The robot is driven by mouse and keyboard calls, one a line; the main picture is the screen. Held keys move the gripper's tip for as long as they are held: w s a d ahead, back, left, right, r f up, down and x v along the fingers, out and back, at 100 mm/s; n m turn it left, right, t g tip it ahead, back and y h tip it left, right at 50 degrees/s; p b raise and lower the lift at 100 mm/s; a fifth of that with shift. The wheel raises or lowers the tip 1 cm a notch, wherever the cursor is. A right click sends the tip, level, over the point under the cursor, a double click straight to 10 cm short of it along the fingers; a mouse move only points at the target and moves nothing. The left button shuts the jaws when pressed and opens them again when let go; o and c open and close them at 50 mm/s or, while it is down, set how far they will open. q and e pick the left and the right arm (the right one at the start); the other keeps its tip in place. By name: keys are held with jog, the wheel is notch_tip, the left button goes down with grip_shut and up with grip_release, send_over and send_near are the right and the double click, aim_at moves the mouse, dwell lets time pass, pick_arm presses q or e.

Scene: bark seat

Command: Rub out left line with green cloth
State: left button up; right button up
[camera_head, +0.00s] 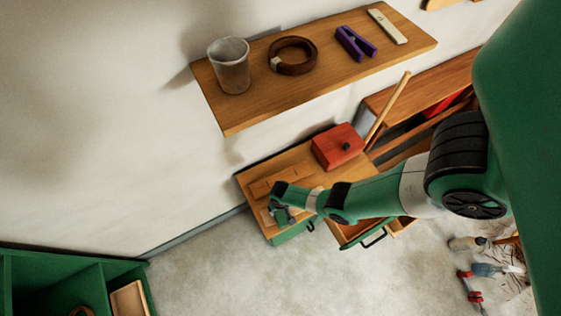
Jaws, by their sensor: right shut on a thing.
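My right gripper (280,214) reaches in from the right and is low over the left front part of the wooden bench top (256,204). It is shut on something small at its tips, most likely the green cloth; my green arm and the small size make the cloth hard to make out. A flat wooden board (282,180) with faint marks lies on the bench just behind the gripper. I cannot tell which mark is the left line. My left gripper is not in view.
Above, a wall shelf (300,88) holds a grey cup (229,66), a brown ring (293,55), a purple clamp (355,42) and a pale bar (387,26). A green drawer (366,236) juts out in front.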

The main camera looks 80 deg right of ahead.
jog(key=shift+f+b, duration=0.4)
jog(key=shift+f, duration=0.1)
jog(key=shift+w+d+r, duration=0.1)
jog(key=shift+w+d, duration=0.3)
jog(key=shift+d, duration=0.25)
jog(key=shift+w+d+r, duration=0.1)
jog(key=shift+w+d, duration=0.3)
jog(key=shift+d, duration=0.25)
jog(key=shift+s+a, duration=0.5)
jog(key=shift+a, duration=0.3)
jog(key=shift+s+a+f, duration=0.2)
jog(key=shift+s+a, duration=0.1)
jog(key=shift+a, duration=0.2)
jog(key=shift+d, duration=0.1)
